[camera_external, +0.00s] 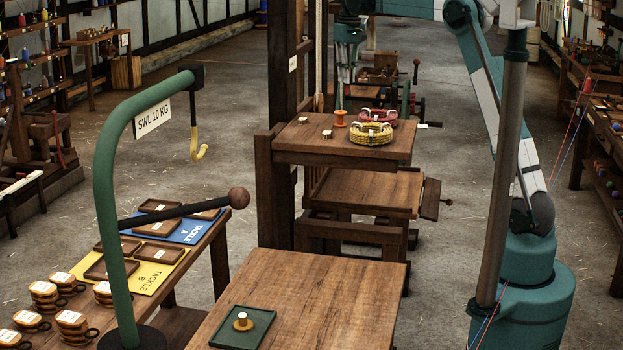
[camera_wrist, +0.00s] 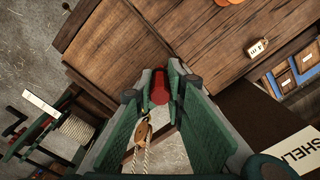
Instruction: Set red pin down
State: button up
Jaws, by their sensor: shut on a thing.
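The red pin (camera_wrist: 160,87) shows in the wrist view, upper middle, between the fingertips of my gripper (camera_wrist: 161,90). My gripper is shut on it, and its end points toward the camera. Brown wooden boards (camera_wrist: 130,45) lie beyond the fingertips; whether the pin touches them I cannot tell.
A wooden pulley block on white rope (camera_wrist: 143,132) hangs below my fingers. A green crane post (camera_external: 112,220) stands front left.

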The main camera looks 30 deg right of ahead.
jog(key=s+a+r+n, duration=0.2)
jog(key=s+a, duration=1.1)
jog(key=a, duration=0.2)
jog(key=s+a+r+n, duration=0.2)
jog(key=s+a, duration=1.1)
jog(key=a, duration=0.3)
jog(key=s+a+f+n+b, duration=0.1)
jog(key=s+a+f, duration=0.15)
jog(key=s, duration=0.85)
jog(key=s+a+f+n, duration=0.15)
jog(key=s+a, duration=0.25)
jog(key=s, duration=0.7)
jog(key=s+a+f+n+b, duration=0.1)
jog(key=s+a+n, duration=0.15)
jog(key=s, duration=0.75)
notch_tip(320, 180, down, 34)
jog(key=m, duration=0.1)
jog(key=shift+s, duration=0.2)
jog(key=shift+a, duration=0.1)
jog(key=shift+f+b, duration=0.35)
jog(key=shift+f, duration=2.5)
